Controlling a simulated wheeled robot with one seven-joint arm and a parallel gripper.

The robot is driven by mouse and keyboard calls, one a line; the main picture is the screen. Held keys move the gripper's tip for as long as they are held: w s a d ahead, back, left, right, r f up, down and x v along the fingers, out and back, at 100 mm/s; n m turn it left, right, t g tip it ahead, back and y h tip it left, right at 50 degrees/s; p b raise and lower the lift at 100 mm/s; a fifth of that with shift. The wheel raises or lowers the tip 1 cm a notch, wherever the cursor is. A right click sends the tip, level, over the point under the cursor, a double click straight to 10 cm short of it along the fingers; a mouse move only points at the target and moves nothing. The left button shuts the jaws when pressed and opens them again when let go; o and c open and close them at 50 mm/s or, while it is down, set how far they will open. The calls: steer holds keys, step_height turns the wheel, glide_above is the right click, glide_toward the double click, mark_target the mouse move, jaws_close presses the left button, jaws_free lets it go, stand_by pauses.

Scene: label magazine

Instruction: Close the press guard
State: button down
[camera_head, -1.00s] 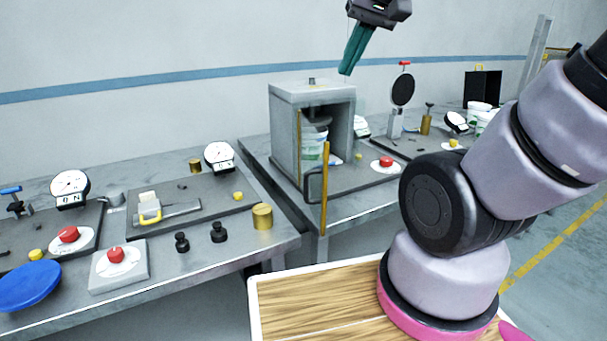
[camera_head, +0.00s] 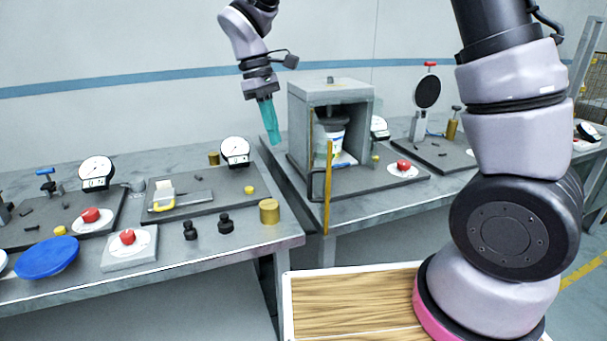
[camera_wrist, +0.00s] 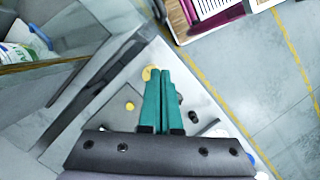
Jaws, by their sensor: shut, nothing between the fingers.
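The press (camera_head: 332,90) is a grey box with an open front on the middle table. Its guard (camera_head: 319,165) is a clear panel with yellow edge strips and a dark handle (camera_head: 314,187). The guard stands swung open, jutting forward from the left side of the press opening. A white tub (camera_head: 333,138) sits inside. My gripper (camera_head: 272,140), with teal fingers, points down just left of the press, apart from the guard in the head view. The fingers are shut and empty. In the wrist view my gripper (camera_wrist: 161,72) is over the table, with the tub (camera_wrist: 15,55) at upper left.
A red button (camera_head: 403,165) sits right of the press. The left table holds a brass cylinder (camera_head: 269,211), black knobs (camera_head: 225,223), a dial gauge (camera_head: 236,150) and a blue disc (camera_head: 47,258). My wooden-topped base is in front.

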steer(key=s+d+f, duration=0.3)
steer(key=d+f, duration=0.2)
steer(key=f, duration=0.4)
steer(key=shift+s+d, duration=0.15)
steer(key=shift+d, duration=0.1)
steer(key=shift+d, duration=0.1)
